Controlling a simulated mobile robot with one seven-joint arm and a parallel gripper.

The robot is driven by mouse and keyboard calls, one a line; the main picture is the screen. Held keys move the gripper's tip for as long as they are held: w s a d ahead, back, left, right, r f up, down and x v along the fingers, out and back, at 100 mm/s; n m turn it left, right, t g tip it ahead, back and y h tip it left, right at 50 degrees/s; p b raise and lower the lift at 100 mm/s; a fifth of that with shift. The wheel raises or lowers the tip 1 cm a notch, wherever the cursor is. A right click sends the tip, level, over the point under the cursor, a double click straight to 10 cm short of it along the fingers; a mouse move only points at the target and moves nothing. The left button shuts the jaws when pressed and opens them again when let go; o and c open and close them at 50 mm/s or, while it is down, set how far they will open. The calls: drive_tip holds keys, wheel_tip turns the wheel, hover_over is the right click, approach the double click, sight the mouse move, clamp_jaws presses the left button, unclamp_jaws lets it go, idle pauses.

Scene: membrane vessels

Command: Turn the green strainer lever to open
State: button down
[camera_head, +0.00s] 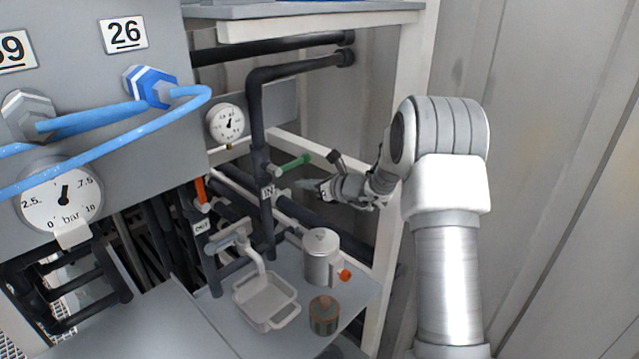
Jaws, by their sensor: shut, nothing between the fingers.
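The green lever (291,164) sits on the dark vertical pipe above the white "IN" label (267,193). It points out to the right from the pipe, roughly level and rising slightly. My gripper (304,185) is just below and to the right of the lever's free end, with its fingers pointing left. The fingers are small and dim here, and they appear shut with nothing held. I cannot tell whether they touch the lever; a small gap seems to show.
An orange lever (202,193) hangs on another pipe at left. Below are a tap (240,240), a white tray (266,301), a metal canister (321,256) and a brownish-green jar (323,315) on a grey shelf. A white frame post (404,150) stands close beside my arm.

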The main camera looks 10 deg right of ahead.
sight(293, 165)
drive_tip(key=shift+w+a+r+p, duration=0.15)
drive_tip(key=shift+r+p, duration=0.55)
drive_tip(key=shift+r, duration=1.25)
drive_tip(key=shift+b, duration=0.65)
